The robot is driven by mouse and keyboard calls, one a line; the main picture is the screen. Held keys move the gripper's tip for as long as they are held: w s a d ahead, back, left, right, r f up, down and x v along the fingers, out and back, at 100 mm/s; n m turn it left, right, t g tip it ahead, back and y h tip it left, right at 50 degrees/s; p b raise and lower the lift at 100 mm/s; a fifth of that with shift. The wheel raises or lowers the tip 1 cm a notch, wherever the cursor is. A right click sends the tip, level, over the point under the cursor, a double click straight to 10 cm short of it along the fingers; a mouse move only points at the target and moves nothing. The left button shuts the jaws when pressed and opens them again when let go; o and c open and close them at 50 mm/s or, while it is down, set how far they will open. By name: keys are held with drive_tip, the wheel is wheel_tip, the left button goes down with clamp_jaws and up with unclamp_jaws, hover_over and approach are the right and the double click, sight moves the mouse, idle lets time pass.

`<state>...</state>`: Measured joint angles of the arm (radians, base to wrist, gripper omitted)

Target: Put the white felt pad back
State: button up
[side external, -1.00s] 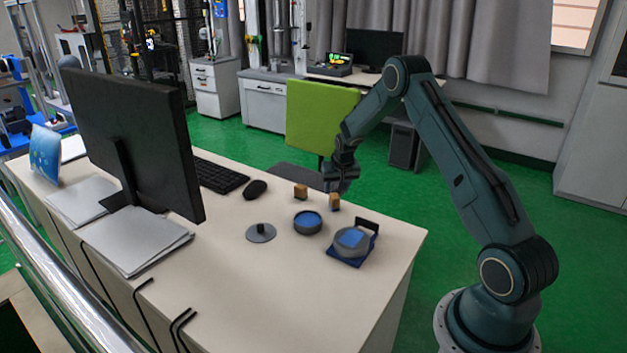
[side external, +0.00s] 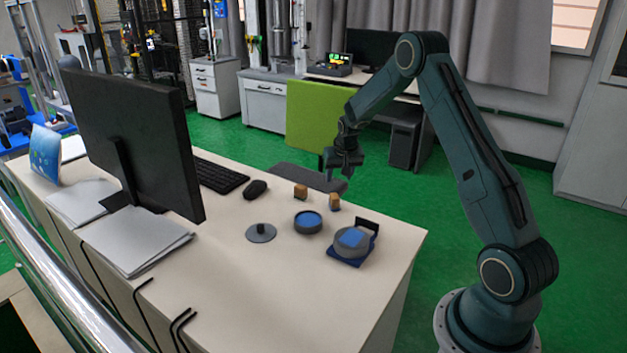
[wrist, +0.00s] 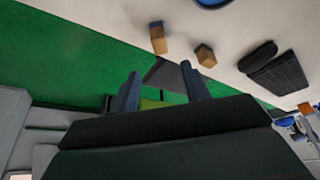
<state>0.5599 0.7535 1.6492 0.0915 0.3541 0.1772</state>
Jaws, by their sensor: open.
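I cannot make out a white felt pad in either view. Two small wood-brown blocks stand near the desk's far edge: a left block (side external: 300,191) and a right block (side external: 335,201) with a bluish lower part. In the wrist view they appear as one block (wrist: 158,38) and another block (wrist: 205,56). My gripper (side external: 343,174) is open above and behind the right block, apart from it. In the wrist view nothing shows between the fingers of my gripper (wrist: 162,86).
A round dark dish with blue inside (side external: 308,223), a grey disc with a black knob (side external: 261,234), and a grey round piece on a blue base (side external: 350,243) stand nearby. A mouse (side external: 255,189), keyboard (side external: 217,175) and monitor (side external: 135,140) are left.

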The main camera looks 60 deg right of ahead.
drive_tip(key=s+a+r+n+t+y, duration=0.15)
drive_tip(key=s+a+r, duration=0.25)
drive_tip(key=a+r, duration=0.55)
drive_tip(key=s+a+r+n, duration=0.3)
drive_tip(key=s+a+r, duration=0.1)
drive_tip(key=a+r, duration=0.55)
drive_tip(key=s+a+r+n+y, duration=0.1)
drive_tip(key=s+a+r+n, duration=0.1)
drive_tip(key=s+a, duration=0.5)
drive_tip(key=s+a+r+n, duration=0.2)
drive_tip(key=s+a, duration=0.4)
drive_tip(key=s, duration=0.9)
drive_tip(key=shift+a+r+t+y, duration=0.15)
drive_tip(key=shift+a+t+y, duration=0.2)
drive_tip(key=shift+t, duration=0.1)
